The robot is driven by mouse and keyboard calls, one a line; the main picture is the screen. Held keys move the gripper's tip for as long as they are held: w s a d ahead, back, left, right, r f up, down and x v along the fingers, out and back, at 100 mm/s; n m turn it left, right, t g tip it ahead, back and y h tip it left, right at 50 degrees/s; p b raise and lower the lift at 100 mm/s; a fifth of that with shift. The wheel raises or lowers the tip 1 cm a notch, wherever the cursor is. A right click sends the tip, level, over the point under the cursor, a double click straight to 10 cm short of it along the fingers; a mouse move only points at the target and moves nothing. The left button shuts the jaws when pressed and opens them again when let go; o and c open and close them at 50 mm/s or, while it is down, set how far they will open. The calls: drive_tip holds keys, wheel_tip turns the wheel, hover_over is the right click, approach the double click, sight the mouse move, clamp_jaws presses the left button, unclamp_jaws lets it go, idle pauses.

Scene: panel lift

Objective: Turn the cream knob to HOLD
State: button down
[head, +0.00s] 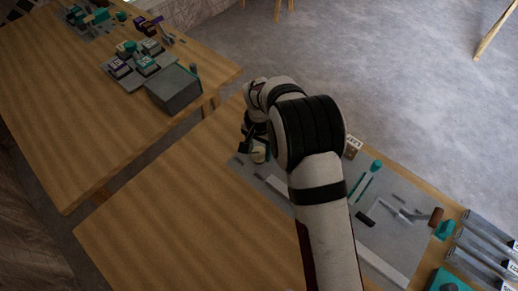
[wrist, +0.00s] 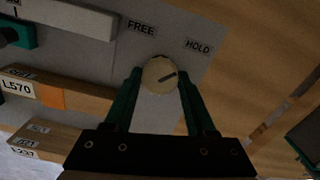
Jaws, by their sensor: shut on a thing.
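The cream knob (wrist: 158,82) sits on a grey panel (wrist: 105,60) and shows between my fingertips in the wrist view. A dark line on its face points right and slightly up, roughly to the side of the HOLD label (wrist: 199,46). The FREE label (wrist: 141,27) is above the knob, a little left. My gripper (wrist: 160,74) has its two teal fingers on either side of the knob and is shut on it. In the head view the knob (head: 259,155) shows just below my gripper (head: 254,146), at the panel's left end; my arm hides part of the panel.
Labelled blocks, one marked L570 (wrist: 18,88), lie left of the knob in the wrist view. In the head view, teal and grey fittings (head: 366,185) stand right of my arm. A second table (head: 90,110) holds a grey box (head: 174,90). The near table's left part is clear.

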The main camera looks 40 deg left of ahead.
sight(259, 153)
drive_tip(key=c, duration=1.6)
unclamp_jaws()
drive_tip(key=shift+c, duration=1.2)
unclamp_jaws()
wheel_tip(259, 153, up, 16)
drive_tip(key=shift+f, duration=0.1)
